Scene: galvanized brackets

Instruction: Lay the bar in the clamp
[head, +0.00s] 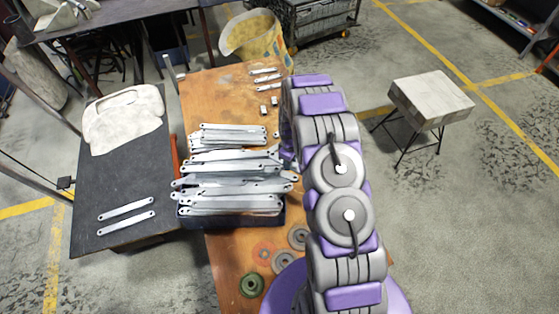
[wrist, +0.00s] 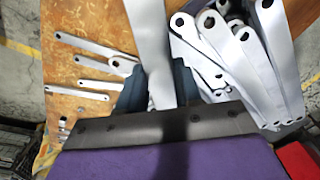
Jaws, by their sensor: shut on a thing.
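My gripper (wrist: 159,88) is shut on a flat grey metal bar (wrist: 150,32), which stands between its dark fingers and runs up out of the wrist view. In the head view my own arm covers the gripper and the held bar cannot be made out. A large stack of similar bars (head: 230,180) lies over a dark blue bin on the wooden bench; bars of it also show in the wrist view (wrist: 240,45), right of the held bar. I cannot pick out the clamp for certain; two small metal blocks (head: 264,109) sit on the bench beyond the stack.
The wooden bench (head: 225,95) has a few loose bars (head: 265,76) at its far end and round discs (head: 282,261) near its front. A dark side table (head: 90,190) at left holds two bars and a pale sack (head: 123,116). A stool (head: 430,98) stands right.

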